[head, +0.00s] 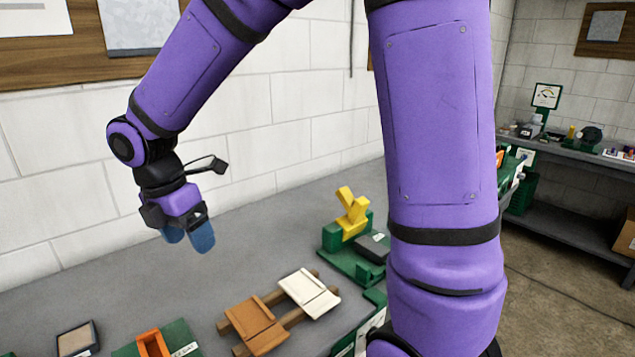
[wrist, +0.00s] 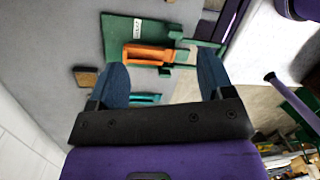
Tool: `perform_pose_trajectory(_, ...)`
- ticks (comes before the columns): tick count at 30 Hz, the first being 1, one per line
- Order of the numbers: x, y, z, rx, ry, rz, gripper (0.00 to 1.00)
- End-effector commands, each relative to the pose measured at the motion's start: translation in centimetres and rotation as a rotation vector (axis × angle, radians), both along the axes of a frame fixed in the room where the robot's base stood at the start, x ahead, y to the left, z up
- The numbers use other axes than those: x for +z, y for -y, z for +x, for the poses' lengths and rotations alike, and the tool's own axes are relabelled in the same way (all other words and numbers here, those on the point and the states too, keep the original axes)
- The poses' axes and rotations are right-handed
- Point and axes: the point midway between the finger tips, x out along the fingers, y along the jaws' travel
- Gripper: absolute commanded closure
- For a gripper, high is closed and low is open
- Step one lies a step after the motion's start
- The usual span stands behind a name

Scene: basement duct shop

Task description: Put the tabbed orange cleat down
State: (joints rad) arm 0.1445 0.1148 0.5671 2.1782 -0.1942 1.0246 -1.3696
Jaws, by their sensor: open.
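The orange cleat (head: 152,344) sits on a green board (head: 186,337) with a white label, at the bottom edge of the head view, where it is partly cut off. In the wrist view the orange cleat (wrist: 150,55) lies on the green board (wrist: 117,35), beyond my fingertips. I cannot make out its tab. My gripper (head: 188,237) is open and empty, with blue fingers pointing down, well above the bench.
A wooden rack (head: 240,350) holds a brown panel (head: 257,325) and a white panel (head: 309,292). A yellow piece (head: 352,212) stands on a green fixture (head: 336,243). A dark-framed tray (head: 77,340) lies at lower left. A teal piece (wrist: 146,98) shows between my fingers. The bench near the wall is clear.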

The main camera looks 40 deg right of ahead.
Motion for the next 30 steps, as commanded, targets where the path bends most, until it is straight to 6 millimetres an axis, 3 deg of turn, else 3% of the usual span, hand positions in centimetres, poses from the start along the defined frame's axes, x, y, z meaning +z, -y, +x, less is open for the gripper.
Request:
perform_pose_trajectory(15, 7.1, 6.4, -6.5, -0.773, 0.323, 0.016, 0.26)
perform_pose_trajectory(30, 11.2, 11.4, -14.4, -1.523, 0.52, 0.27, 0.26)
